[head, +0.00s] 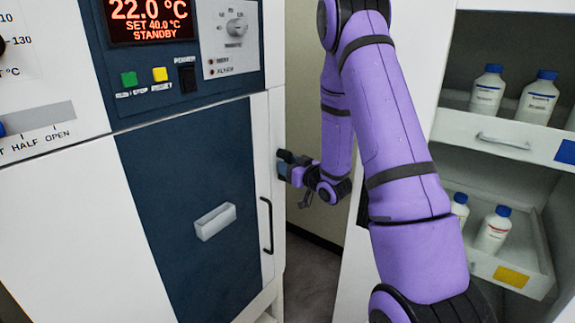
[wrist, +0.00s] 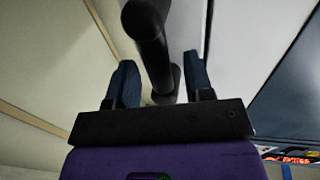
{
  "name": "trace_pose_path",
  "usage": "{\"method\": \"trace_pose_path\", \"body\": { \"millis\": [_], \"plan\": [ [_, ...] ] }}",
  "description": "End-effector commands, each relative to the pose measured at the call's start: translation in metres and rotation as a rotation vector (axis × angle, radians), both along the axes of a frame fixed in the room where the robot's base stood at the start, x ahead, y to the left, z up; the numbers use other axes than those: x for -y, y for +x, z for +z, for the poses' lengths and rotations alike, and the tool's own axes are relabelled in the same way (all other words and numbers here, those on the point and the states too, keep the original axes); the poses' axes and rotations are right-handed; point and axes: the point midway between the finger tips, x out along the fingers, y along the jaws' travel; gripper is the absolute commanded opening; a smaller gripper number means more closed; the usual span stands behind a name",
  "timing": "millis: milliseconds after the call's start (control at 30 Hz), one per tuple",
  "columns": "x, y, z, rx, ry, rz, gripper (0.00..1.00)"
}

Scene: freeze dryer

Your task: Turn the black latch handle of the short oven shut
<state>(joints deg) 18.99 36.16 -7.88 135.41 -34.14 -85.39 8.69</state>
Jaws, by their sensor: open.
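The short oven is most likely the white and dark blue cabinet (head: 190,170) at left in the head view; its dark blue door looks shut or nearly so. A black latch handle (wrist: 152,40) fills the middle of the wrist view as a thick rounded bar. It lies between the two blue fingertips of my gripper (wrist: 160,84), which are apart, with a gap on each side. In the head view my gripper (head: 284,170) is at the cabinet's right edge. A dark piece (head: 287,156) there is probably the latch handle, partly hidden by the gripper.
A thin black bar handle (head: 267,226) is on the white strip below my gripper. A white shelf unit (head: 500,142) with several blue-capped bottles stands at right. A narrow floor gap (head: 312,265) lies between it and the cabinet. Another white unit (head: 40,90) is at far left.

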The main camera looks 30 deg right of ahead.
Motion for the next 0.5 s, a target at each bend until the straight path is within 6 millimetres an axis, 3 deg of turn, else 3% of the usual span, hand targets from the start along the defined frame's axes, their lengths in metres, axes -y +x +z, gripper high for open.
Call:
{"method": "trace_pose_path", "body": {
  "millis": [400,500],
  "plan": [
    [-0.001,0.0075,0.0003,0.0,0.001,-0.001,0.48],
    [-0.001,0.0075,0.0003,0.0,0.001,-0.001,0.25]
  ]
}}
